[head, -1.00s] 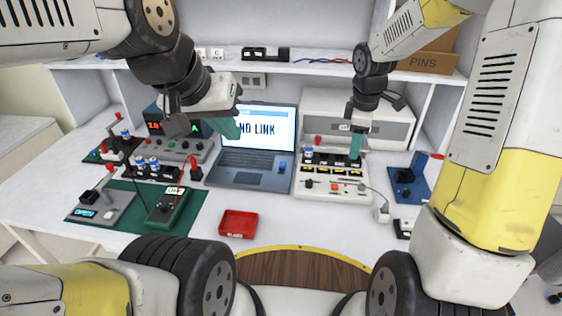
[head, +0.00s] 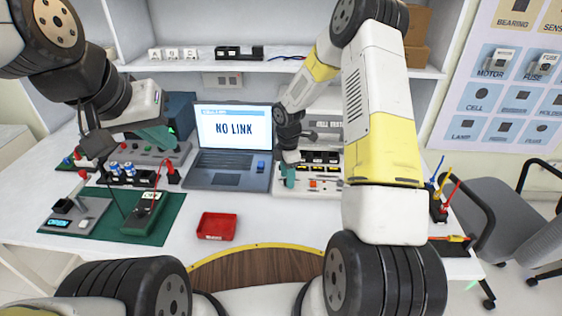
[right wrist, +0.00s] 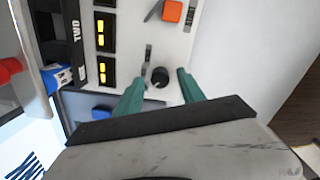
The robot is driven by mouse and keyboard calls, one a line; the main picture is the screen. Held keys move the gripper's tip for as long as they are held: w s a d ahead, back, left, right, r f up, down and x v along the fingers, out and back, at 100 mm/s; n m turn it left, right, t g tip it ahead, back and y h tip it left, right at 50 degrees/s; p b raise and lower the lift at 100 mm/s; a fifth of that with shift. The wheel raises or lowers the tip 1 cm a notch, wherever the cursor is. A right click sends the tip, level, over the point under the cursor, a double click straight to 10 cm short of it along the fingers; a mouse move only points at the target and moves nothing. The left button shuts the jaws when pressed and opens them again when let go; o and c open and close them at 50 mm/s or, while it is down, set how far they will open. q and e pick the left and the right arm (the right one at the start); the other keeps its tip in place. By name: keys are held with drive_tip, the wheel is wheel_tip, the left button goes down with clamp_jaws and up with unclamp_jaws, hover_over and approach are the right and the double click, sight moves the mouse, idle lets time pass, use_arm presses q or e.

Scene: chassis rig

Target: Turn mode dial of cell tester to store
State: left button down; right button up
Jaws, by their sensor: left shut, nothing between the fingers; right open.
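The cell tester (head: 308,187) is a white panel right of the laptop, partly hidden by my right arm. Its black mode dial (right wrist: 160,77) is a small round knob in the right wrist view, beside a short dark slot. My right gripper (right wrist: 161,80) has its teal fingers spread, with the dial between the tips as seen from the wrist; contact cannot be told. In the head view the right gripper (head: 288,176) is at the tester's front left corner. My left gripper (head: 158,137) is shut and empty above the devices left of the laptop. The dial's label is not readable.
An orange button (right wrist: 172,11) and yellow-lit windows (right wrist: 103,42) are near the dial. The laptop (head: 228,180) reading NO LINK stands close on the left. A red tray (head: 216,227) and a green mat (head: 105,235) with a meter lie in front. Bench between tray and tester is clear.

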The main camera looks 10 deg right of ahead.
drive_tip(key=shift+f, duration=0.3)
clamp_jaws()
